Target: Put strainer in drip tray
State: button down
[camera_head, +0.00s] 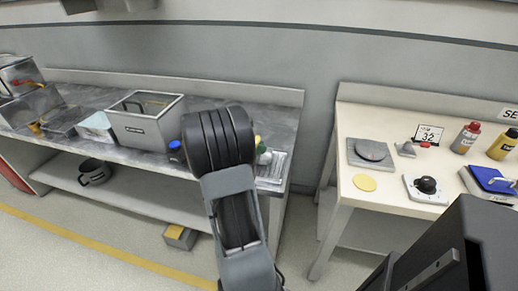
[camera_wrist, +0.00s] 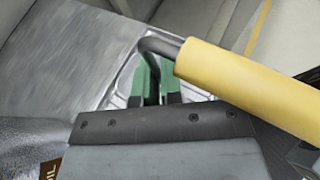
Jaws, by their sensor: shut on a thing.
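In the wrist view, my gripper (camera_wrist: 160,82) has its green finger pads closed on the dark bent rod of a tool with a thick yellow handle (camera_wrist: 245,80). I take this tool for the strainer; its far end is hidden behind the gripper. A ridged metal tray, apparently the drip tray (camera_wrist: 119,92), lies just beyond and below the fingers. In the head view, the drip tray (camera_head: 278,166) sits at the right end of the steel bench, partly behind my arm. My gripper is mostly hidden there, and I cannot tell whether the strainer touches the tray.
A grey box-shaped fryer (camera_head: 146,128) stands on the steel bench (camera_head: 70,95), with a teal-topped container (camera_head: 97,124) and a blue-capped item (camera_head: 176,151) nearby. A pale table (camera_head: 385,205) with several bottles and devices stands at right, across a gap. A pot (camera_head: 95,171) is below.

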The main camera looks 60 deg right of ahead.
jog(key=c, duration=1.7)
grip_release()
jog(key=shift+f, duration=0.2)
jog(key=o, duration=0.4)
jog(key=shift+r, duration=0.1)
